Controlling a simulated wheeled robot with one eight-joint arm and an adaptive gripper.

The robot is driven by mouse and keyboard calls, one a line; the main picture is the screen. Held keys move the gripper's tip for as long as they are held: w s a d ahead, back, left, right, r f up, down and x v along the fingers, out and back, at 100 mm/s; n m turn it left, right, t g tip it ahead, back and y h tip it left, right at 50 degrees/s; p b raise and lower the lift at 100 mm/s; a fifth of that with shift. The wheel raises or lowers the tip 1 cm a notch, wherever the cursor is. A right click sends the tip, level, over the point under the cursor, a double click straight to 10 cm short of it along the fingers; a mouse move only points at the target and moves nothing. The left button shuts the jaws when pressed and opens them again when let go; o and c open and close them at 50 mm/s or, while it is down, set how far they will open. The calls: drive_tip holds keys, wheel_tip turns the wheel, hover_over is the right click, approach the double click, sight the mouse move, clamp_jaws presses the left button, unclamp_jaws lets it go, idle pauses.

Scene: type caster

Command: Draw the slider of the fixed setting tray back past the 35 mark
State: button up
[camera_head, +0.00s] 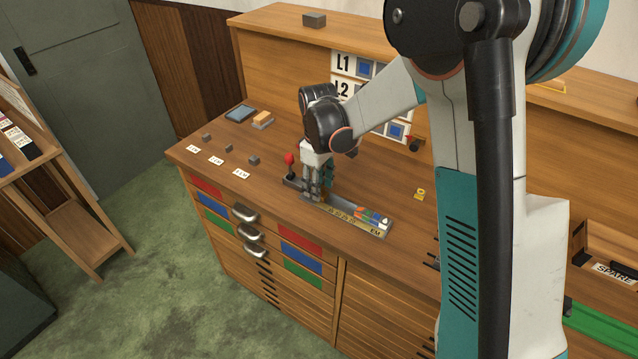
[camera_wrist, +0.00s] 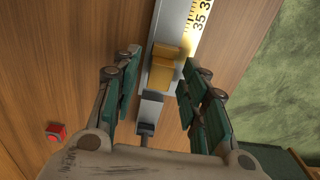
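The setting tray (camera_head: 345,214) lies along the bench's front edge, with a brass scale strip and coloured pieces at its right end. A brass, stepped block (camera_wrist: 162,76), seemingly the slider, sits in the channel beside and below the 35 mark. My gripper (camera_head: 312,194) points down over the tray's left part. In the wrist view my gripper (camera_wrist: 160,72) is open, one green-padded finger each side of the block, with visible gaps. Contact depth cannot be told.
Small grey blocks (camera_head: 254,160) and white labels (camera_head: 241,174) lie to the left. A small brass piece (camera_head: 419,194) lies right of the tray. Drawer handles (camera_head: 246,214) jut from the bench front.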

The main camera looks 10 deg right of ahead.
drive_tip(key=shift+r, duration=0.1)
wheel_tip(320, 180, up, 12)
idle(0.6)
drive_tip(key=shift+s, duration=0.1)
drive_tip(key=s+d+r+m+t, duration=0.35)
drive_tip(key=s+r, duration=0.35)
drive_tip(key=s, duration=0.6)
drive_tip(key=s+d+f+m+t, duration=0.1)
drive_tip(key=s+m+t, duration=0.1)
drive_tip(key=s, duration=0.4)
drive_tip(key=s+d+f+m+t, duration=0.1)
drive_tip(key=s+d+m, duration=0.1)
drive_tip(key=s, duration=0.4)
drive_tip(key=shift+m+t, duration=0.35)
drive_tip(key=shift+m, duration=0.4)
